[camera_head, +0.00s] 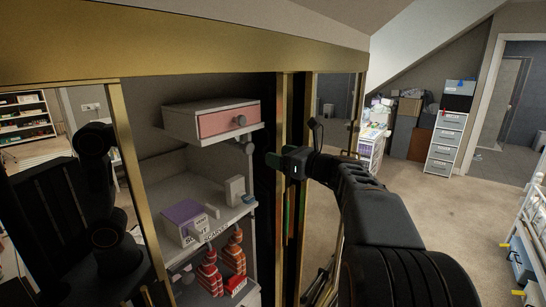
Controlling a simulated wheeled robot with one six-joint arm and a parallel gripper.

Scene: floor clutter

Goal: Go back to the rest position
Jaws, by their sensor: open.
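My gripper (280,161) is in the middle of the view, at the end of my black arm, which reaches in from the lower right. It is raised in front of the gold-framed cabinet (206,58), close to the upright between its openings. The jaws are open, and I see nothing held between them. The fingertips are small and dark against the dark gap behind, so whether they touch the frame is hard to tell.
The cabinet holds a pink-fronted drawer (219,122), a purple-topped box (183,222) and red striped bottles (209,273). Grey drawers (445,143) stand at the back right. A white bed frame (533,225) is at the right edge. Carpet (465,205) lies open between.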

